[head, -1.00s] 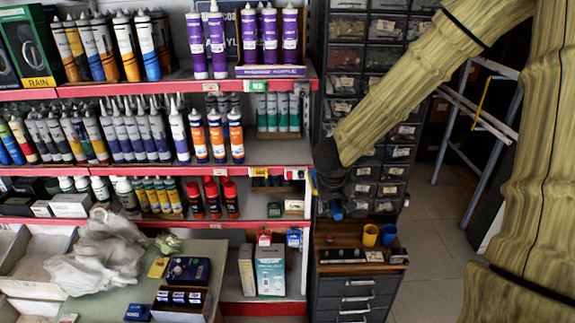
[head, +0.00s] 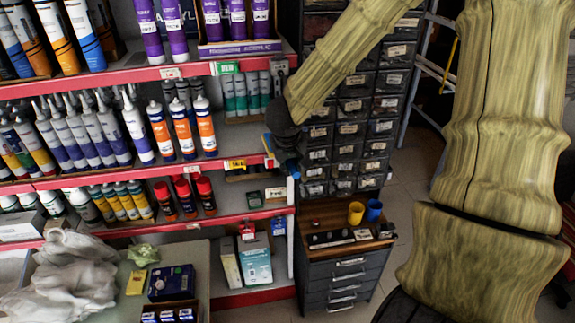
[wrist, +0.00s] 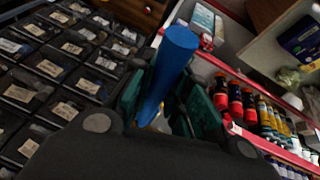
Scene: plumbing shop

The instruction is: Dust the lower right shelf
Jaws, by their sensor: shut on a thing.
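My gripper (head: 287,160) is at the right end of the red-edged shelving, beside the black drawer cabinet. In the wrist view its green fingers (wrist: 160,105) are shut on a blue cylinder (wrist: 172,65), perhaps a duster handle; no dusting head can be made out. The gripper is above and to the right of these items. I cannot tell whether the cylinder touches the shelving.
Black drawers (head: 345,130) stand close on the right. Below them, a grey cabinet (head: 340,285) bears yellow (head: 356,212) and blue cups (head: 374,210). Boxes (head: 255,262) stand on the bottom shelf. A table with a plastic bag (head: 65,272) is at lower left.

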